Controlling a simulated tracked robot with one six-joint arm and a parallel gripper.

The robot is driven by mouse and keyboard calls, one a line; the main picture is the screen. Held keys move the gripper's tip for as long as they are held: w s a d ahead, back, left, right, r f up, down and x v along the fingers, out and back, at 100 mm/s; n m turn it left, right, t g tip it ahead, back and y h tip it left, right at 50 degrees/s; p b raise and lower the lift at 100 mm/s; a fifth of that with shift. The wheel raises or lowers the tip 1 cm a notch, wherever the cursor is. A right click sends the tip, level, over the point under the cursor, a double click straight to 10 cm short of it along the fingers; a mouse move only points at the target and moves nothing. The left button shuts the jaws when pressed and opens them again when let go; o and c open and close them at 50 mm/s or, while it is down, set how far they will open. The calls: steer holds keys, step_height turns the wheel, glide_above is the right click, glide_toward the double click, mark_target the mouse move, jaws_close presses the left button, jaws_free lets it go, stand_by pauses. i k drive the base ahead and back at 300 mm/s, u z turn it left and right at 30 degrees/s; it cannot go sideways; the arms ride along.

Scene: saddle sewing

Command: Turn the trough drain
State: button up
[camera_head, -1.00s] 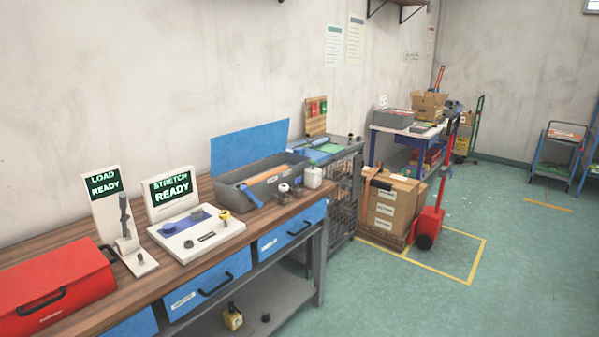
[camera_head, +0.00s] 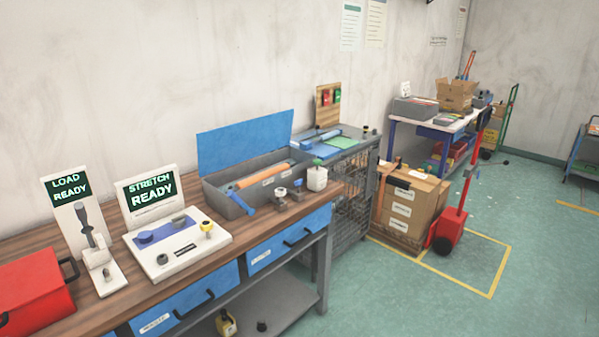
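A grey trough (camera_head: 222,199) with a raised blue lid (camera_head: 245,143) sits at the far right end of the wooden workbench. An orange roller (camera_head: 262,176) lies in it. A blue lever (camera_head: 241,202) slants down at the trough's front left and may be the drain handle; I cannot tell for sure. Small dark and metal knobs (camera_head: 280,194) stand at the trough's front. A white bottle (camera_head: 317,178) stands by its right end. My gripper is not in view.
On the bench (camera_head: 118,298) are a white "STRETCH READY" panel (camera_head: 180,258), a "LOAD READY" stand (camera_head: 107,277) with a lever, and a red box (camera_head: 32,295). A wire-sided cabinet (camera_head: 352,212), cartons (camera_head: 408,207) and a red hand truck (camera_head: 450,229) stand beyond. Green floor (camera_head: 390,310) is clear at front right.

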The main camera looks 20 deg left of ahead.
mark_target(298, 182)
steer(key=u, duration=0.25)
steer(key=i, duration=0.8)
steer(key=u, duration=0.65)
steer(key=i, duration=0.65)
steer(key=u, duration=0.95)
steer(key=i, duration=0.75)
steer(key=u, duration=0.4)
